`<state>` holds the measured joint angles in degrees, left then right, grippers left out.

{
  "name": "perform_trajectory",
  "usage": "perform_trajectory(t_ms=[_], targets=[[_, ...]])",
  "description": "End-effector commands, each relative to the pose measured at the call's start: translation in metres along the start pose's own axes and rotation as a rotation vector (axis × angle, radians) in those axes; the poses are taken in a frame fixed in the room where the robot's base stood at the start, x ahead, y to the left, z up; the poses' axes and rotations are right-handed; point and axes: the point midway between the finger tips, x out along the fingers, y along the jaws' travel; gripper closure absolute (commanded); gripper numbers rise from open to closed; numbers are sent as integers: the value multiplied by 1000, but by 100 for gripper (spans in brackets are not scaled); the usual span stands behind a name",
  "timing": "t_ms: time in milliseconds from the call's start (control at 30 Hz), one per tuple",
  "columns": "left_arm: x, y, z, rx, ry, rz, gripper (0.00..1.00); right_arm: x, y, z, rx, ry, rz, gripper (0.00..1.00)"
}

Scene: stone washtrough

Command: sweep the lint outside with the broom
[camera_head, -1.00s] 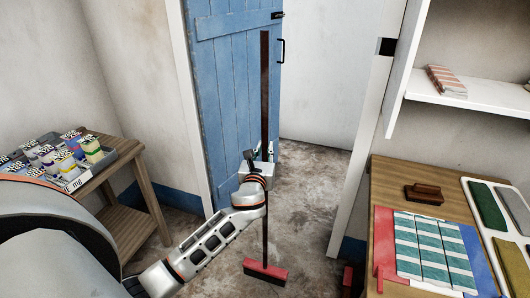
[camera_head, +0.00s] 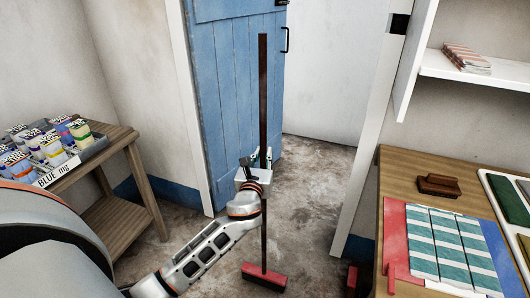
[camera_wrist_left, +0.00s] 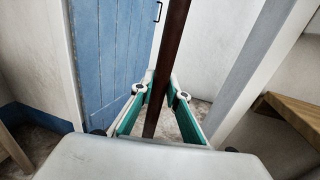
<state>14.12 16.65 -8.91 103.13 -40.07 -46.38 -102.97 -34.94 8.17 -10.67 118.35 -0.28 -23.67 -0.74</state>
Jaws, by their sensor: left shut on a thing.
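The broom has a long dark brown handle (camera_head: 263,90) and a red head (camera_head: 264,276). It stands nearly upright in the head view, its head low near the floor in front of the doorway. My left gripper (camera_head: 262,158) is shut on the handle about midway up. In the left wrist view the handle (camera_wrist_left: 166,70) runs between the two green-padded fingers of my left gripper (camera_wrist_left: 160,92). I cannot make out any lint on the mottled floor. My right gripper is not in view.
A blue door (camera_head: 235,95) stands open at the doorway, with bare floor (camera_head: 312,185) beyond. A wooden stand (camera_head: 122,215) with a tray of packets is at left. A wooden table (camera_head: 400,170) with a brush (camera_head: 438,186) and striped cloth (camera_head: 440,240) is at right.

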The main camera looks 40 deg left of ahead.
Motion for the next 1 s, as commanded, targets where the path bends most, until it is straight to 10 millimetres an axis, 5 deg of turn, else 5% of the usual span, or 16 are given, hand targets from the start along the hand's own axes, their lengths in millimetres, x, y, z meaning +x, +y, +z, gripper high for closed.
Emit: perform_trajectory(t_ms=[533, 1000], targets=[[2, 0, 0, -1, -6, 0, 100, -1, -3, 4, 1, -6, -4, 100], [28, -6, -1, 0, -5, 0, 100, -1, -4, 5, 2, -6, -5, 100]])
